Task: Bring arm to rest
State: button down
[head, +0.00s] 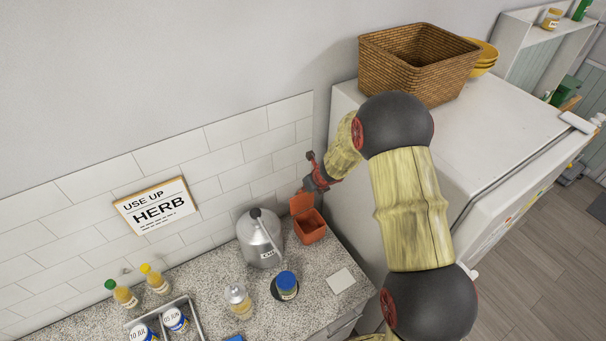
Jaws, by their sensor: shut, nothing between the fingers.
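My gripper (311,178) is in the upper middle of the head view, small and partly seen from behind. It is shut and holds nothing. It hangs above an orange box (311,232) with a raised lid, in front of the tiled wall and beside the white fridge. Whether it touches the lid cannot be told. My arm reaches up from the lower right, bends at a dark joint and runs down left to the gripper. It hides part of the fridge's side and front.
A silver lidded canister (257,240), a blue-lidded jar (286,284), a glass jar (239,303) and a metal tray (197,316) stand on the speckled counter (325,262). A wicker basket (400,75) and yellow bowls (483,58) sit on the fridge (500,125). Open floor lies at right.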

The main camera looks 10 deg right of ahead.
jog(key=shift+w+r+p, duration=1.15)
jog(key=shift+r+p, duration=0.55)
jog(key=shift+r, duration=1.45)
jog(key=s+a+r+n+g+y+b, duration=0.1)
jog(key=s+a+n+g+b, duration=0.2)
jog(key=s+n, duration=0.85)
jog(key=s+a+r+n+g+b, duration=0.2)
jog(key=s+n+b, duration=0.3)
jog(key=s+n, duration=0.65)
jog(key=s+d+f+n+t+h+b, duration=0.1)
jog(key=s+d+f+n+b, duration=0.1)
jog(key=s+b, duration=0.4)
jog(key=s+d+f+n+t+h+b, duration=0.1)
jog(key=s+d+f+n+t+b, duration=0.1)
jog(key=s+n+b, duration=0.2)
jog(key=s+d+f+n+t+h+b, duration=0.1)
jog(key=s+d+f+n+b, duration=0.1)
jog(key=s+b, duration=0.8)
jog(key=n+b, duration=0.1)
jog(key=b, duration=0.5)
jog(key=shift+f+t+b, duration=0.15)
jog(key=shift+t+b, duration=0.25)
